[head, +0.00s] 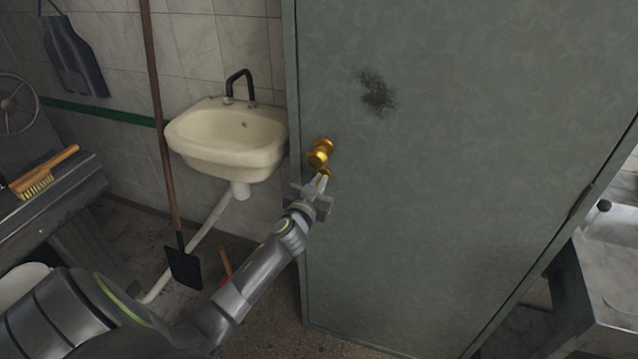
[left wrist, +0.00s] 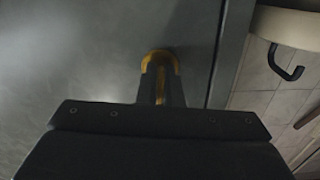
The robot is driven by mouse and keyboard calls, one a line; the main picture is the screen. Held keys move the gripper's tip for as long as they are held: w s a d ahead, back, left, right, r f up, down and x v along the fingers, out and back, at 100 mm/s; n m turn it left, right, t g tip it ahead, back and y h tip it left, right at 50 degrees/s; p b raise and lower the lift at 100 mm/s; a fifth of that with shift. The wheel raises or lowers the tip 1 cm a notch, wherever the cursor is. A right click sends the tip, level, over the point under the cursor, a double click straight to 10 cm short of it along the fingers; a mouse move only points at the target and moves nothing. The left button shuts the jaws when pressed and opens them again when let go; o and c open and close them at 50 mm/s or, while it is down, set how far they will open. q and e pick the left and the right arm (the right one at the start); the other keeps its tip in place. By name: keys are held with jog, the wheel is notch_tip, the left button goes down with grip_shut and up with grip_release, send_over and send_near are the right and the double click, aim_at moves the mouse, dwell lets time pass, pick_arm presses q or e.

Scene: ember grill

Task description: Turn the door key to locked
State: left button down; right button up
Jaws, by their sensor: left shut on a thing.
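The grey-green door (head: 450,170) fills the middle and right of the head view. A round brass knob (head: 319,155) sits near its left edge. Just below the knob is a small brass key (head: 325,174), mostly hidden by my left gripper (head: 321,184). The left gripper is shut on the key, with its fingers pointing at the door. In the left wrist view the brass piece (left wrist: 158,57) shows at and between the fingertips (left wrist: 161,75). The angle of the key is hard to tell. My right gripper is not in view.
A cream sink (head: 225,145) with a black tap stands left of the door. A long-handled shovel (head: 184,268) leans beside it. A brush (head: 45,172) lies on a dark surface at far left. A metal unit (head: 610,275) stands at right.

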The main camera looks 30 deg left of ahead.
pick_arm(q)
jog(key=m, duration=0.9)
jog(key=shift+m+p, duration=0.3)
jog(key=shift+m, duration=0.1)
jog(key=m+p, duration=0.1)
jog(key=m, duration=0.5)
jog(key=shift+m, duration=0.3)
jog(key=c, duration=1.6)
grip_release()
jog(key=shift+s, duration=0.1)
jog(key=v, duration=1.7)
jog(key=shift+d+b, duration=0.15)
jog(key=shift+b, duration=0.25)
